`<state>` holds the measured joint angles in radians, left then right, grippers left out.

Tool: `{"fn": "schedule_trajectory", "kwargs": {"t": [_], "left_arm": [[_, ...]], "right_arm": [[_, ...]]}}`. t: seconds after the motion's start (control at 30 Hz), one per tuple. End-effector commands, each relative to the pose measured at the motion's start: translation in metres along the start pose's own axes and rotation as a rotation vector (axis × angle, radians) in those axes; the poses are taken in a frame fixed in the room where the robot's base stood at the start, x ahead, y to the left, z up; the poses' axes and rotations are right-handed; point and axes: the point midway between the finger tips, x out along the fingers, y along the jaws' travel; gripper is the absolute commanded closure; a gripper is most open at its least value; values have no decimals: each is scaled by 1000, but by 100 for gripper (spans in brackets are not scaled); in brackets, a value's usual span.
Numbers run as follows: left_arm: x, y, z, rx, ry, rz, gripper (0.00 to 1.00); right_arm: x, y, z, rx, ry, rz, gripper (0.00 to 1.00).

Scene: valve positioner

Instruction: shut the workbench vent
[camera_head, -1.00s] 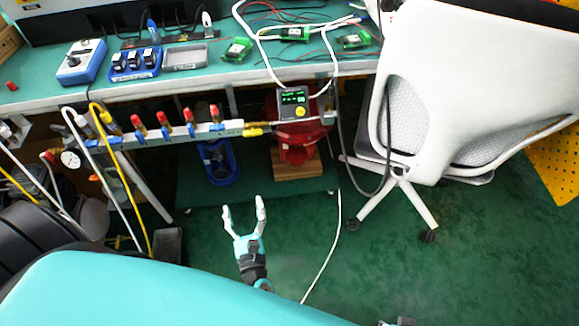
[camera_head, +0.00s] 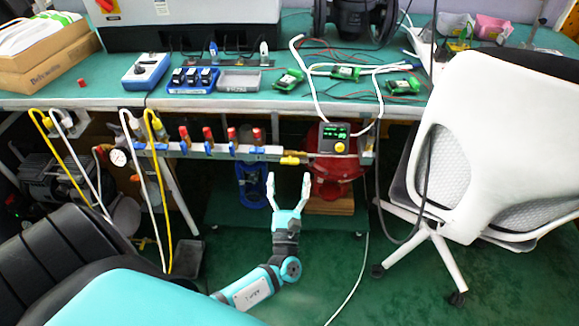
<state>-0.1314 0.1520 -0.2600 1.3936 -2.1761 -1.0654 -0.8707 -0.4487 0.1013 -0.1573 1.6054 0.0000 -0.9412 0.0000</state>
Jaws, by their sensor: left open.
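A manifold pipe (camera_head: 225,150) runs along the underside of the workbench front edge, with several red-topped valves (camera_head: 208,138) and blue fittings. I cannot tell which part is the vent. My left gripper (camera_head: 289,182) is open and empty, fingers pointing up, in front of and below the yellow fitting, apparently touching nothing. My right gripper is not in view.
The workbench (camera_head: 120,102) carries blue devices, a grey tray (camera_head: 239,81), green circuit boards (camera_head: 343,73) and loose cables. A white chair (camera_head: 490,160) stands at the right. Under the bench are a blue object (camera_head: 250,186) and a red one (camera_head: 330,185). Green floor is open between.

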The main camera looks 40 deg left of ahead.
Motion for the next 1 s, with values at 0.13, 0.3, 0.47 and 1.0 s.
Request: {"fn": "schedule_trajectory", "kwargs": {"t": [0.13,0.3,0.47,1.0], "left_arm": [[24,0,1,0,-1,0,29],[36,0,0,1,0,0,29],[38,0,0,0,1,-1,29],[38,0,0,0,1,0,80]], "right_arm": [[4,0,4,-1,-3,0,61],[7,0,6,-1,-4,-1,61],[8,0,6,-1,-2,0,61],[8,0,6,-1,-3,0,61]]}}
